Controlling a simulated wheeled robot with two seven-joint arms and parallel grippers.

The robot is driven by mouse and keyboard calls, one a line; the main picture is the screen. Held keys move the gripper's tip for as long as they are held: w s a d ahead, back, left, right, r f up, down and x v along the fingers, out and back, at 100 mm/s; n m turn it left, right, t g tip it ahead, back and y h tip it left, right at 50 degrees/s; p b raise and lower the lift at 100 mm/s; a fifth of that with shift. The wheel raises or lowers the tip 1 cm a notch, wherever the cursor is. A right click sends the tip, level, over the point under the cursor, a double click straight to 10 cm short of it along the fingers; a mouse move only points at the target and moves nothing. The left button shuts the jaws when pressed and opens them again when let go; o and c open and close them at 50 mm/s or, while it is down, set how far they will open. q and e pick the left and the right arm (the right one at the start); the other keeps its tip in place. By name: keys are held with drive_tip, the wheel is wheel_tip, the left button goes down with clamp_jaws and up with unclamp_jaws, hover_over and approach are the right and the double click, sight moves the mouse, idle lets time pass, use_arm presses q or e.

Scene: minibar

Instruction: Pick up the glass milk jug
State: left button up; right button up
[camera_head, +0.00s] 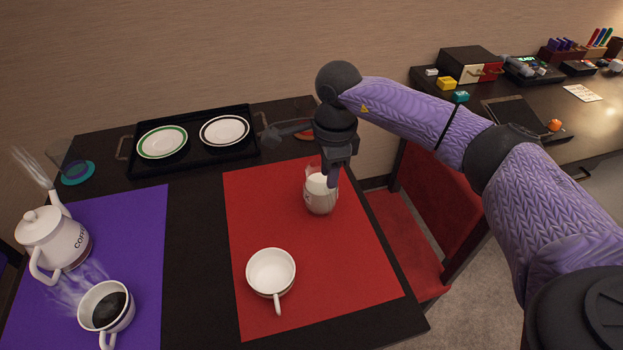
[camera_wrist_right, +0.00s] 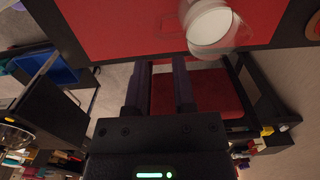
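The glass milk jug (camera_head: 320,195) stands upright on the red mat (camera_head: 262,215), with white milk inside. My right gripper (camera_head: 333,178) points down from above at the jug's upper right side and covers part of its rim in the head view. In the right wrist view, the jug (camera_wrist_right: 212,28) is beyond and to the right of the two dark fingers (camera_wrist_right: 161,80). The fingers are apart with nothing between them. I cannot tell whether a finger touches the jug. My left gripper is not in view.
A white empty cup (camera_head: 271,271) stands on the red mat in front of the jug. A black tray (camera_head: 190,165) with two plates is behind left. A coffee pot (camera_head: 50,240) and full cup (camera_head: 106,308) are on the purple mat (camera_head: 135,235). A red chair (camera_head: 437,215) stands right.

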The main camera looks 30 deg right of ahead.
sight(331, 206)
drive_tip(key=f+b, duration=0.1)
drive_tip(key=f, duration=0.2)
drive_tip(key=f+b, duration=0.1)
drive_tip(key=f, duration=0.2)
drive_tip(key=f+b, duration=0.1)
drive_tip(key=f, duration=0.3)
drive_tip(key=shift+s+d, duration=0.25)
drive_tip(key=shift+s, duration=0.05)
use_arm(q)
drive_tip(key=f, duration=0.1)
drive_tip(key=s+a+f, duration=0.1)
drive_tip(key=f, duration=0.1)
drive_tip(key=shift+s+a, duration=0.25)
use_arm(e)
drive_tip(key=shift+r, duration=0.15)
clamp_jaws()
